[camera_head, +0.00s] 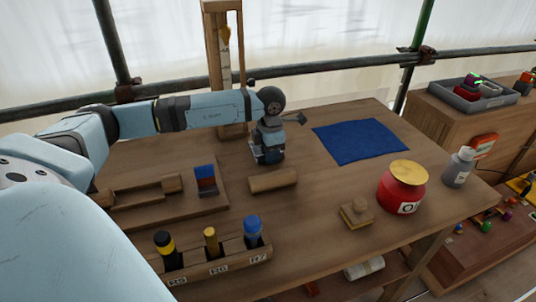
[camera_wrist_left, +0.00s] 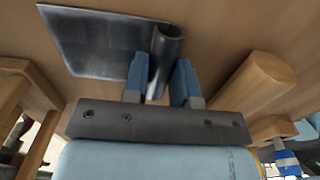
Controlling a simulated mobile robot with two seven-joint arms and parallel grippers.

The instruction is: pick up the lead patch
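The lead patch (camera_wrist_left: 98,45) is a dark grey sheet with one edge rolled into a tube, lying on the wooden table in the left wrist view. My left gripper (camera_wrist_left: 160,75) has its two blue fingers on either side of the rolled edge, with a narrow gap showing beside the right finger. In the head view my left gripper (camera_head: 267,155) points down at the tabletop. My right gripper is not in view.
A wooden block (camera_head: 272,181) lies close in front of the left gripper, and a wooden upright (camera_head: 223,70) stands behind it. A rack of tools (camera_head: 215,268) is at the front. A blue cloth (camera_head: 360,142) and a red jar (camera_head: 402,190) are to the right.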

